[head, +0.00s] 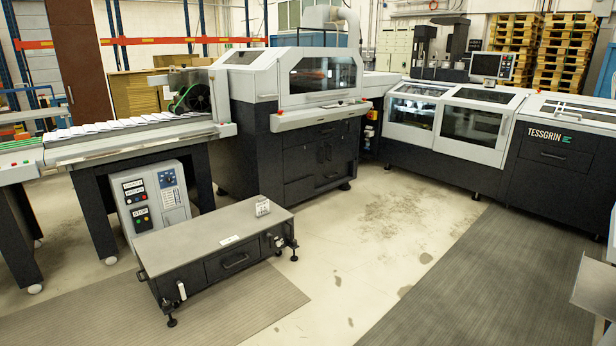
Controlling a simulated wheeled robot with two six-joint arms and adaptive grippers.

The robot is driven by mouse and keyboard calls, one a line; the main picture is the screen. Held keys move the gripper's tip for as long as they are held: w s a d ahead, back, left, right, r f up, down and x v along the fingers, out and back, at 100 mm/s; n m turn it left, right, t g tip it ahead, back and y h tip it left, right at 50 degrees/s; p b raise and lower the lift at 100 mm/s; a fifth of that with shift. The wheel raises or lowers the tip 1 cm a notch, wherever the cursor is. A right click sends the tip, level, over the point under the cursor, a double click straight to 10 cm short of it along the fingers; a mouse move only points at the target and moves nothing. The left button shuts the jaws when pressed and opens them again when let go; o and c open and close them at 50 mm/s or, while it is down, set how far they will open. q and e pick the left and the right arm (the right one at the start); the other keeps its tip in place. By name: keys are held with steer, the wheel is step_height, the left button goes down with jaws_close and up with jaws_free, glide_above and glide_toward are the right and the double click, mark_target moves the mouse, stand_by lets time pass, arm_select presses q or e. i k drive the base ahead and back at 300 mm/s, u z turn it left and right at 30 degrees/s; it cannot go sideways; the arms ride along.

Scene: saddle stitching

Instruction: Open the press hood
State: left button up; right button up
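No label marks which cover is the press hood. The middle machine has a light grey hood (284,78) with a large slanted window, and it looks shut. The long machine on the right has two windowed covers, a left cover (412,112) and a right cover (470,122), and both look shut. Neither of my grippers is in view, and nothing is seen touching these covers.
A low grey table (190,245) on feet stands at the front left. Behind it are a control cabinet (152,200) and a conveyor (125,140) with paper. Open floor (400,215) and a dark mat (490,280) lie before the machines. A grey panel (597,285) juts in at right.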

mark_target(308, 74)
steer(key=z, duration=0.5)
steer(key=i, duration=2.2)
steer(key=z, duration=0.45)
steer(key=i, duration=3)
steer(key=u, duration=0.4)
steer(key=i, duration=1.75)
steer(key=u, duration=0.35)
